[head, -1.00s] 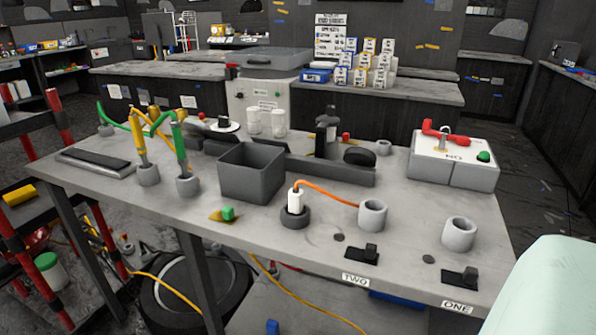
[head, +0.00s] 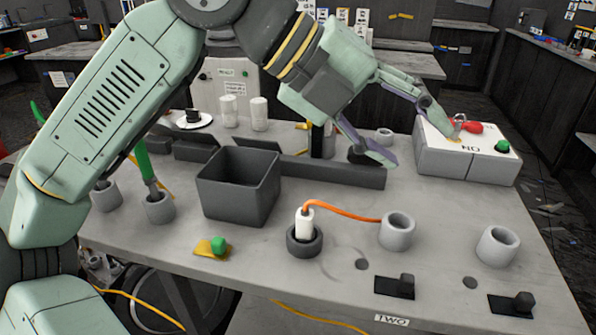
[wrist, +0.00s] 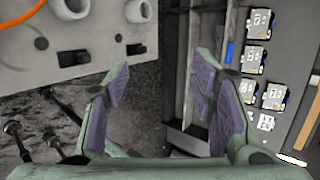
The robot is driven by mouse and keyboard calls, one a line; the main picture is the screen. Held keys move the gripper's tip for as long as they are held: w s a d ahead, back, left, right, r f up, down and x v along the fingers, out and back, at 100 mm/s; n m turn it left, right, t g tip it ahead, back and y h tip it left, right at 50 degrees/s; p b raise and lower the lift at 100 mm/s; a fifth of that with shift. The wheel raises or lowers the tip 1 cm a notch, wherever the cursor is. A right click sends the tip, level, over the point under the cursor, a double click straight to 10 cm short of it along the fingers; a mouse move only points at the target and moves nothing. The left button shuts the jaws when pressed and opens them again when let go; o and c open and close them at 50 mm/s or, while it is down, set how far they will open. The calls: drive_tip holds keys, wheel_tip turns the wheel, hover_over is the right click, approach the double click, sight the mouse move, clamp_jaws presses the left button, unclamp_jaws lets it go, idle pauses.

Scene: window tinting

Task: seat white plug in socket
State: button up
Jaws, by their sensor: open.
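The white plug (head: 305,222) stands upright in a dark round ring (head: 304,246) on the grey workbench. Its orange cord (head: 345,212) runs right to a grey round socket cup (head: 397,232), and part of the cord shows at the top left of the wrist view (wrist: 40,42). A second grey cup (head: 497,246) stands farther right. My gripper (head: 415,148) is open and empty, above the bench's back right, well behind and right of the plug. In the wrist view its fingers (wrist: 160,88) are spread with nothing between them; the plug is out of that view.
A dark open bin (head: 238,190) stands left of the plug. A green button on a yellow base (head: 214,247) is near the front. Black switches (head: 395,286) sit before the cups.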

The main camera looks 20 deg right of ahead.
drive_tip(key=w+a+f+n+t+y, duration=0.2)
drive_tip(key=w+f+n+y, duration=0.2)
drive_tip(key=w+f+y, duration=0.3)
drive_tip(key=n+t+y, duration=0.2)
drive_tip(key=n+y, duration=0.1)
drive_tip(key=n, duration=0.1)
hover_over(305, 210)
drive_tip(key=f, duration=0.2)
drive_tip(key=shift+s+d+f, duration=0.2)
drive_tip(key=shift+s+f, duration=0.1)
drive_tip(key=shift+s, duration=0.05)
drive_tip(key=f, duration=0.4)
drive_tip(key=shift+w+a+f, duration=0.15)
drive_tip(key=shift+a+f, duration=0.1)
drive_tip(key=shift+f, duration=0.15)
drive_tip(key=shift+w+f+p, duration=0.2)
drive_tip(key=shift+f+p, duration=1)
drive_tip(key=shift+f, duration=1.75)
drive_tip(key=shift+c, duration=0.5)
clamp_jaws()
